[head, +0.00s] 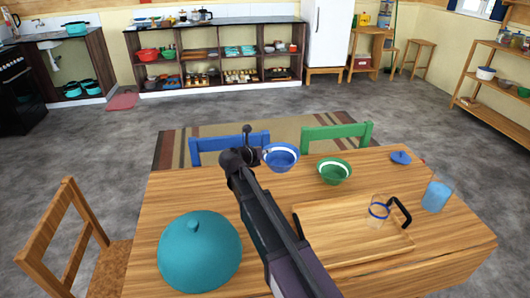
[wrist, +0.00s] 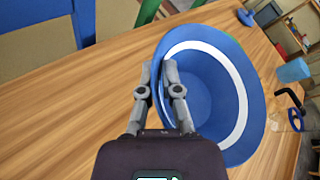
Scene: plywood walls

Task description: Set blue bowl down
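The blue bowl (head: 284,165) has a white band inside its rim and appears near the far edge of the wooden table (head: 165,205) in the head view. In the wrist view the bowl (wrist: 215,75) fills the right of centre, tilted in the picture. My gripper (wrist: 165,78) is shut on its near left rim, one finger outside and one inside. In the head view my gripper (head: 262,154) is at the bowl's left side, partly hidden by my arm. I cannot tell whether the bowl's base touches the table.
A green bowl (head: 334,172) stands just right of the blue bowl. A wooden tray (head: 340,258) holds a glass jug (head: 378,212). A blue cup (head: 436,196), a blue lid (head: 401,157) and a teal dome (head: 200,252) are on the table. Blue (head: 215,142) and green (head: 345,131) chairs stand behind.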

